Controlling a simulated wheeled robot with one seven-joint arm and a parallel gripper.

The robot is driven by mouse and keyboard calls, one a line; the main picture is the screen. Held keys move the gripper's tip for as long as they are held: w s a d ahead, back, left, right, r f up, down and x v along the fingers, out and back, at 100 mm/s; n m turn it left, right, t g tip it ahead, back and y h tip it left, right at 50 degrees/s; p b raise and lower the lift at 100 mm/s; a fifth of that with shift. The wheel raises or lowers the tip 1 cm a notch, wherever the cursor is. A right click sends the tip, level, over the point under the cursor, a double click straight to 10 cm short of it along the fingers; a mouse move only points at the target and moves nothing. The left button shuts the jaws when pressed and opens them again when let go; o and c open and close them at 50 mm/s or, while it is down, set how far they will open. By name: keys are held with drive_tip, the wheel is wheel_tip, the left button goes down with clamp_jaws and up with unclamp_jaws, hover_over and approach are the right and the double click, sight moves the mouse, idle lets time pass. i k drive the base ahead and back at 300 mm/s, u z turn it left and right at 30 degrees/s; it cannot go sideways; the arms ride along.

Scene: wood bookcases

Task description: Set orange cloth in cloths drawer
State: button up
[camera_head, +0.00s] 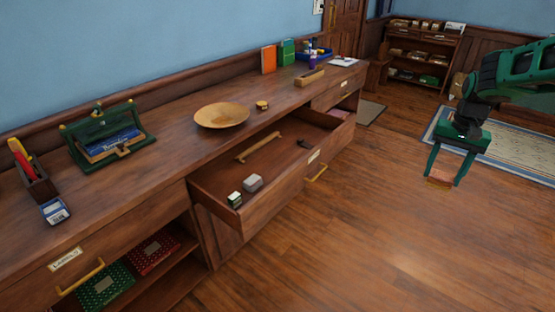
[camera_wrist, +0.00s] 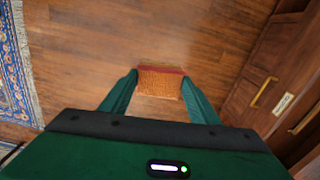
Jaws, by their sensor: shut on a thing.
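My gripper (camera_head: 442,180) is shut on the orange cloth (camera_head: 440,177), holding it above the wood floor, to the right of the cabinet and well apart from it. In the wrist view the cloth (camera_wrist: 160,82) sits between the two green fingers and shows a dark red band along its far edge. A long drawer (camera_head: 216,187) stands pulled out in the middle of the cabinet, holding a wooden rod, a dark small item and two small boxes. Its label is too small to read, so I cannot tell which drawer is the cloths drawer.
The cabinet top carries a wooden bowl (camera_head: 222,115), a green stand (camera_head: 105,137) and upright books (camera_head: 287,52). Another labelled drawer front (camera_head: 65,258) is at near left. A rug (camera_head: 500,150) and a low shelf (camera_head: 422,55) lie behind. Floor between gripper and cabinet is clear.

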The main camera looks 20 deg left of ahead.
sight(273, 171)
drive_tip(key=u, duration=0.35)
drive_tip(key=i, duration=0.1)
drive_tip(key=u, duration=0.85)
